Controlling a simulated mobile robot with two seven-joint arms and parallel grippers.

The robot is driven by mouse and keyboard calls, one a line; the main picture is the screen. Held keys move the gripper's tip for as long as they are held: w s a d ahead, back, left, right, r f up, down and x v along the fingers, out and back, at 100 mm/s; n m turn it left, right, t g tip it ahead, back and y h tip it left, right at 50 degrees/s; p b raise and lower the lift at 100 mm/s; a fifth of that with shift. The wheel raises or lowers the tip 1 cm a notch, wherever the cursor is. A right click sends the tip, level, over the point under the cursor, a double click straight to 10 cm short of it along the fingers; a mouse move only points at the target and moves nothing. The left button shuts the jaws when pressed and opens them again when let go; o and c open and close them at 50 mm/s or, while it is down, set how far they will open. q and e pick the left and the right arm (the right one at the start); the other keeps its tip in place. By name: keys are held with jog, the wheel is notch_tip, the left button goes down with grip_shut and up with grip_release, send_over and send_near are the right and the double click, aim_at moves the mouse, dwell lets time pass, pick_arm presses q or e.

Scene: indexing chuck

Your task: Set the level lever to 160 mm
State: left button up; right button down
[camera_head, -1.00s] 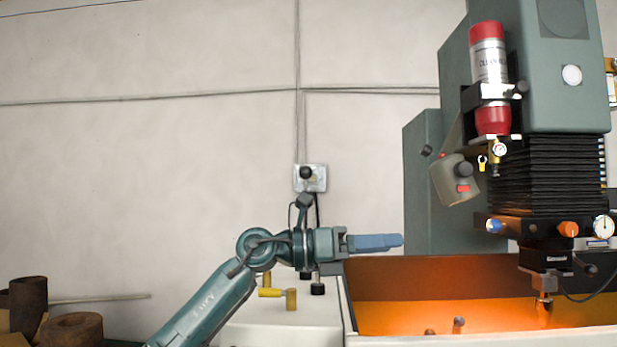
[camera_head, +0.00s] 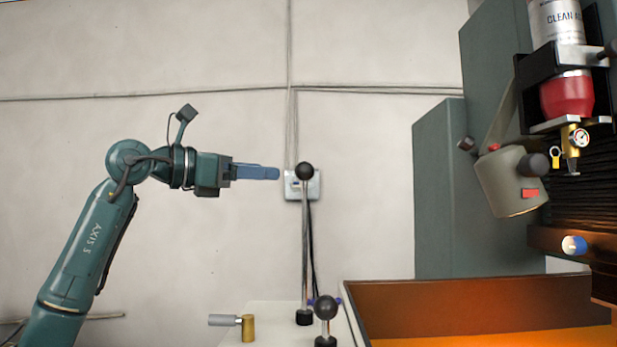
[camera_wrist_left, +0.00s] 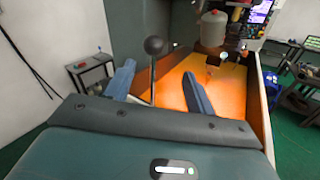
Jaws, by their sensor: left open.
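A tall thin lever rod with a black ball knob (camera_head: 304,171) stands upright on the white housing in the head view. I take it to be the level lever. Its knob also shows in the left wrist view (camera_wrist_left: 154,45), with the rod running down between the fingers as seen there. My left gripper (camera_head: 278,173) is level with the knob, just left of it in the head view, with a small gap between them. Its two blue fingers (camera_wrist_left: 158,70) are spread and hold nothing. No scale or millimetre reading is legible. My right gripper is out of view.
A shorter black-knobbed lever (camera_head: 325,307) and a brass post with a grey handle (camera_head: 248,328) stand on the housing (camera_head: 275,322). The orange-lit tank (camera_head: 480,290) and the green machine column (camera_head: 445,200) are at the right.

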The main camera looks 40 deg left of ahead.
aim_at(313, 173)
pick_arm(q)
jog(key=shift+y, duration=0.3)
jog(key=p+x, duration=0.1)
jog(key=x, duration=0.2)
jog(key=p+x, duration=0.1)
jog(key=x, duration=0.3)
jog(key=a+r+p+x, duration=0.1)
jog(key=x, duration=0.3)
jog(key=shift+w, duration=0.2)
jog(key=shift+p+x, duration=0.35)
jog(key=shift+x, duration=0.4)
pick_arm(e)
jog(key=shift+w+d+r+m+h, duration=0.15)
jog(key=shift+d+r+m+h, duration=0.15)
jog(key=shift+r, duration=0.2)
pick_arm(q)
jog(key=shift+f, duration=0.15)
jog(key=shift+c, duration=0.2)
jog(key=c, duration=1)
grip_shut()
jog(key=shift+f, duration=0.1)
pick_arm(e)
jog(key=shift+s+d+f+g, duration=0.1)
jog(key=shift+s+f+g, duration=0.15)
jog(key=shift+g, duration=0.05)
